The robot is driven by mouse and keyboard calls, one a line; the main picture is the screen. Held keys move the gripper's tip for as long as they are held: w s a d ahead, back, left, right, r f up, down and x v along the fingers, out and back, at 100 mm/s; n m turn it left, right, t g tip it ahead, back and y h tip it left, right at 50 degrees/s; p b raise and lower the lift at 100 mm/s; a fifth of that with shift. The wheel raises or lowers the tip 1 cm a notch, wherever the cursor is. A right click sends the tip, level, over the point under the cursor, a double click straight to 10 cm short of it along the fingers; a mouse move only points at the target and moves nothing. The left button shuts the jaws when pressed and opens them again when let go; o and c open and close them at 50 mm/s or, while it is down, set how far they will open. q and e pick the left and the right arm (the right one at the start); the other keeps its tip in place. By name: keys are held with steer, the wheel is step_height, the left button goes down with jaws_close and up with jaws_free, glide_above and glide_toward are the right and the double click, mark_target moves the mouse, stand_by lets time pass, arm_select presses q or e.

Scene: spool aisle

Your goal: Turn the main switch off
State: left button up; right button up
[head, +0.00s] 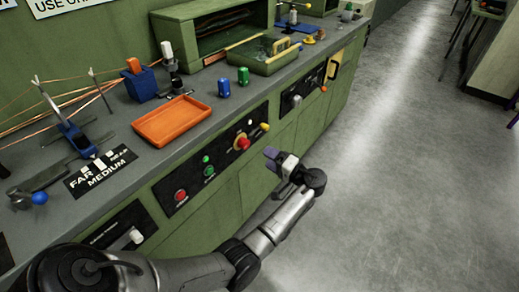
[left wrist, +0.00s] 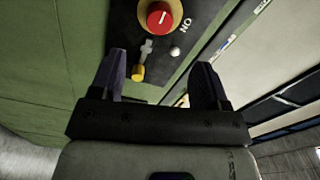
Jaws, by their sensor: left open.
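A red round knob on a yellow disc (left wrist: 159,17) sits on a black panel at the top of the left wrist view, with "ON" printed beside it; it looks like the main switch. In the head view the red knob (head: 242,143) is on the bench's front panel. A small lever with a yellow tip (left wrist: 139,73) and a pale round knob (left wrist: 175,51) are near it. My left gripper (head: 279,158) is open in front of the panel; in the wrist view its fingers (left wrist: 160,62) stand apart, with the lever between them in the picture. Touching cannot be told. My right gripper is not in view.
Green and red buttons (head: 180,195) share the front panel. On the bench top are an orange tray (head: 172,120), green and blue knobs (head: 224,88), and a green tray (head: 265,62). The grey aisle floor (head: 410,170) to the right is clear.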

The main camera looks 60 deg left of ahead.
arm_select(q)
steer(key=shift+v, duration=1.45)
